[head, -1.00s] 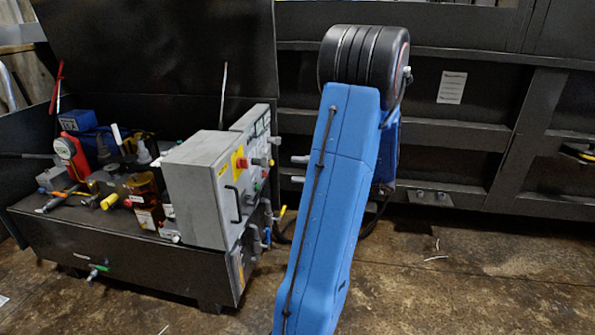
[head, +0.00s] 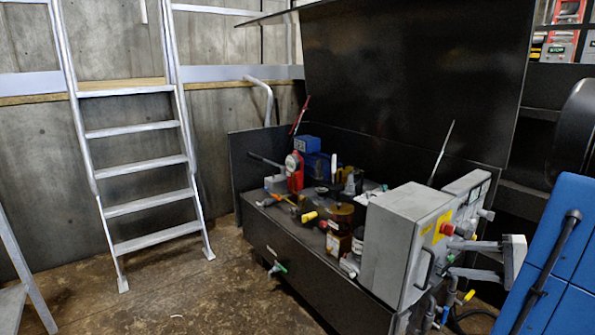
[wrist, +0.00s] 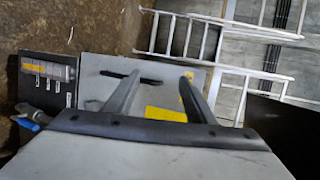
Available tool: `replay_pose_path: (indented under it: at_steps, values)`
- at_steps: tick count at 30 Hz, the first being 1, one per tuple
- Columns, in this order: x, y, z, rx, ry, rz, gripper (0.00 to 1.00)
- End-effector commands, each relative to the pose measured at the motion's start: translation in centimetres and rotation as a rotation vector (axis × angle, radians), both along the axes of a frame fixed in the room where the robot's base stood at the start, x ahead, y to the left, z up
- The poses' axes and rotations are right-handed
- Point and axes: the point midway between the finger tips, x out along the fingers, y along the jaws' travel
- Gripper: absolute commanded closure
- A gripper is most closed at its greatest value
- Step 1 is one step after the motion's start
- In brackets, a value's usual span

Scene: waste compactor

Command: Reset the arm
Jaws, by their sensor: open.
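My gripper (head: 453,258) shows at the right of the head view, its two grey fingers apart and pointing left, beside the grey control box (head: 392,252). In the wrist view my gripper (wrist: 160,76) is open, with nothing held between its fingers. Beyond the fingers lies the grey box face (wrist: 105,82) with a black handle and a yellow label. I cannot tell how wide the gap to the box is.
The black compactor power unit (head: 290,252) carries valves, a red gauge part (head: 294,170) and a blue motor (head: 316,160). Its black lid (head: 415,75) stands open behind. A metal ladder (head: 145,165) leans at the left.

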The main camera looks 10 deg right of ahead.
Motion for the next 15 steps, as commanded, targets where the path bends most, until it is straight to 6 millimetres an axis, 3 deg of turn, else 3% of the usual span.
replay_pose_path:
  at_steps: [1,6,15]
  values:
    - [0.5,2.2,0.1,-0.025,0.034,0.047,0.50]
    - [0.8,8.2,-0.3,-0.109,0.152,0.172,0.50]
    - [-0.9,16.8,-1.2,-0.310,0.321,0.350,0.50]
